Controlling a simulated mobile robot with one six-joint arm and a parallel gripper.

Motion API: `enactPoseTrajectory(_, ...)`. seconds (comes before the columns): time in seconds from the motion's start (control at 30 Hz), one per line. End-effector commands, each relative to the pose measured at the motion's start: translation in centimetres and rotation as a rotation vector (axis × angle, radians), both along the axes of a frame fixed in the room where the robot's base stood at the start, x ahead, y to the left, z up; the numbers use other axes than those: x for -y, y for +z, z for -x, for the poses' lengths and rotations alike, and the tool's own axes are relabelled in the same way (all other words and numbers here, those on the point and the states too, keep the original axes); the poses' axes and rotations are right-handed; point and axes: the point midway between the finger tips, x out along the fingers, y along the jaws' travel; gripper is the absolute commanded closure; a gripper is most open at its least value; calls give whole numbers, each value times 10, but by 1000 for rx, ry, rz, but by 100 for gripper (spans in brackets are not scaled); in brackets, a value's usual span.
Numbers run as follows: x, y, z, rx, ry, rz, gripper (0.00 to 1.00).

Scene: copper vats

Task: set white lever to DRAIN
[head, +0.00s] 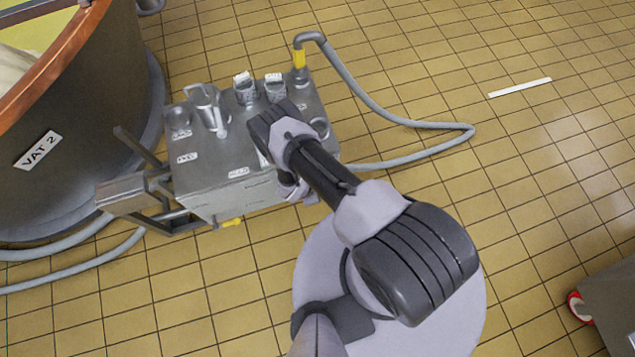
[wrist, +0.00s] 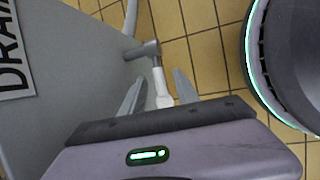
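The white lever (wrist: 160,85) hangs from a grey pivot (wrist: 147,50) on the side of a grey metal box in the wrist view. My gripper (wrist: 157,77) is open, with one finger on each side of the lever and a visible gap to both. I cannot tell how deep the lever sits between the fingers. A DRAIN label (wrist: 12,55) is on the box face at the left, partly cut off. In the head view, my arm hides the lever and the gripper at the near right side of the box (head: 215,185).
A copper-rimmed vat (head: 80,125) labelled VAT 2 stands left of the box. A grey hose (head: 375,105) runs from the box's top and loops over the tiled floor at the right. A grey object (head: 610,300) stands at the lower right. Open floor lies between.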

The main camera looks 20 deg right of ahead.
Motion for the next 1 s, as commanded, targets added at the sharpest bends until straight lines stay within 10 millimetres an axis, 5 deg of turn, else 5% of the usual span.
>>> enactPoseTrajectory(0.27, 1, 0, -1, 0, 0, 0, 65)
enactPoseTrajectory(0.47, 1, 0, -1, 0, 0, 0, 100)
enactPoseTrajectory(1.0, 0, 0, 0, 0, 0, 0, 100)
